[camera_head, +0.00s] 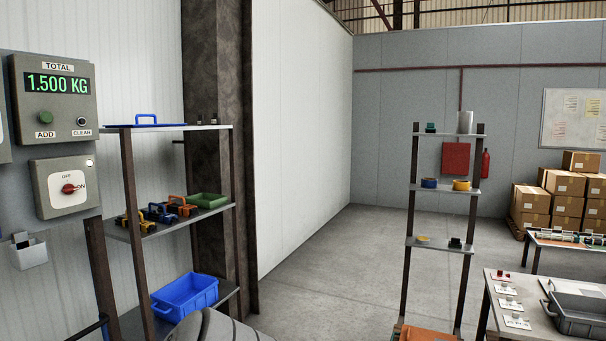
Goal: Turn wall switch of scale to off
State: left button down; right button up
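The wall switch (65,187) is a grey box with a white face on the left wall, marked OFF at the top and ON at the right. Its red knob (69,188) points right, toward ON. A small white lamp (89,162) sits at the box's upper right corner. Above it the scale display (57,84) reads TOTAL 1.500 KG in green, with a green ADD button (46,117) and a black CLEAR button (81,121). Neither of my grippers is in view.
A second rack (408,243) stands further back. A table (497,283) is at the lower right. The floor (335,262) between the racks is clear.

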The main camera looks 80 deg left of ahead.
aim_at(68, 188)
jog(key=u, duration=3.85)
jog(key=i+j, duration=0.05)
